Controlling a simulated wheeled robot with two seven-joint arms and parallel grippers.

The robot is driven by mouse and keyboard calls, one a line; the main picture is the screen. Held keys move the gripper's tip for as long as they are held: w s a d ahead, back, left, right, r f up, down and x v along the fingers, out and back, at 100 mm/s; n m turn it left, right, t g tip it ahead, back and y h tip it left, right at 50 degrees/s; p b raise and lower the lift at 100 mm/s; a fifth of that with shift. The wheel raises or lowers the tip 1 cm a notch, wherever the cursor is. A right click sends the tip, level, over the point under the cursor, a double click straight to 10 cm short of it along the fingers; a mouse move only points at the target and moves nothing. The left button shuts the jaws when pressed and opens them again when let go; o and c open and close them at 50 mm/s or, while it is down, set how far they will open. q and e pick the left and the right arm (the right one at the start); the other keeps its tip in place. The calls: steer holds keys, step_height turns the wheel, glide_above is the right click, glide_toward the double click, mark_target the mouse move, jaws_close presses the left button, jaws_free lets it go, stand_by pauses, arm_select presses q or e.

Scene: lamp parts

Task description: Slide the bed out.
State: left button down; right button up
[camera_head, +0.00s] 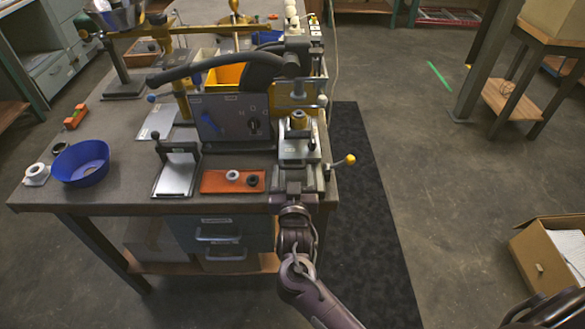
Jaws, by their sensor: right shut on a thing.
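The bed (299,152) is a light grey metal slide at the front right of the bench, below a machine head with a brass-coloured round part (298,119) over it. My right gripper (296,188) is at the front end of the bed, at the bench's front edge. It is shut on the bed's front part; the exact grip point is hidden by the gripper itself. My left gripper is not in view.
A yellow-knobbed lever (350,159) sticks out right of the bed. An orange mat (232,181) with two small rings lies to its left. A blue bowl (81,163) stands farther left. Drawers (219,237) are below the bench. An open carton (552,255) stands at right.

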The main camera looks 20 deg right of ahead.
steer(key=p+v, duration=0.5)
steer(key=v, duration=0.9)
steer(key=shift+s+a, duration=0.25)
steer(key=shift+s, duration=0.05)
steer(key=o, duration=1.1)
steer(key=shift+c, duration=0.2)
steer(key=shift+o, duration=0.5)
steer(key=shift+s+a, duration=0.1)
steer(key=shift+s, duration=0.05)
steer(key=shift+r, duration=0.1)
steer(key=b+v, duration=0.1)
steer(key=v, duration=0.7)
